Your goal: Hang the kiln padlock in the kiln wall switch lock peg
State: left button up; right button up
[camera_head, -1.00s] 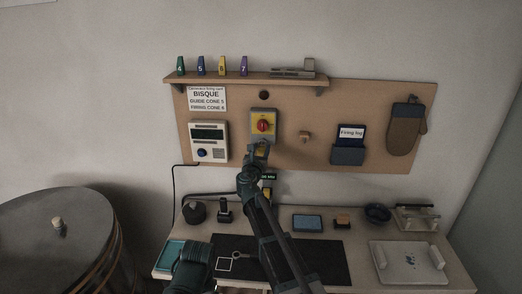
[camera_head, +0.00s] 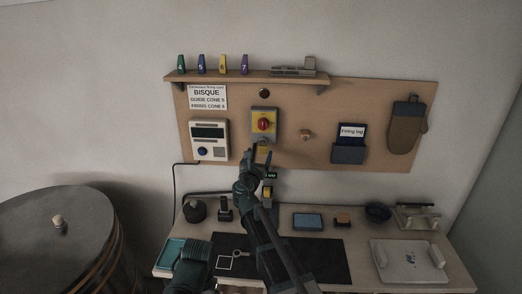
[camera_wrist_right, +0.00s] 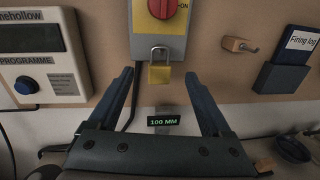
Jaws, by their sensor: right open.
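The kiln wall switch (camera_head: 263,123) is a grey and yellow box with a red knob on the pegboard; it also shows at the top of the right wrist view (camera_wrist_right: 158,20). The small brass padlock (camera_wrist_right: 159,75) hangs upright at the switch's lower edge, its shackle up against the grey lower part. The lock peg is too small to make out behind the shackle. My right gripper (camera_head: 260,154) is open just below and in front of the switch. In the wrist view its fingers stand apart on either side of the padlock, not touching it.
A controller box (camera_head: 209,140) is left of the switch. A wooden peg (camera_head: 305,135) and a firing log pocket (camera_head: 348,153) are to the right. A kiln (camera_head: 60,240) stands at left.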

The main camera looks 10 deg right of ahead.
jog(key=v, duration=0.8)
jog(key=shift+s, duration=0.35)
jog(key=shift+a, duration=0.1)
jog(key=s+f+m+g, duration=0.9)
jog(key=s+f+m, duration=0.55)
jog(key=m, duration=0.35)
jog(key=s+a+f+m+g+y, duration=0.3)
jog(key=s+a+m, duration=0.1)
jog(key=s, duration=0.4)
jog(key=s+a+f+m+g+y, duration=0.3)
jog(key=s+a+f+m+g, duration=0.1)
jog(key=s, duration=0.4)
jog(key=shift+s+a+f+m+g, duration=0.15)
jog(key=shift+a+f+m+g, duration=0.15)
jog(key=shift+a+m, duration=0.25)
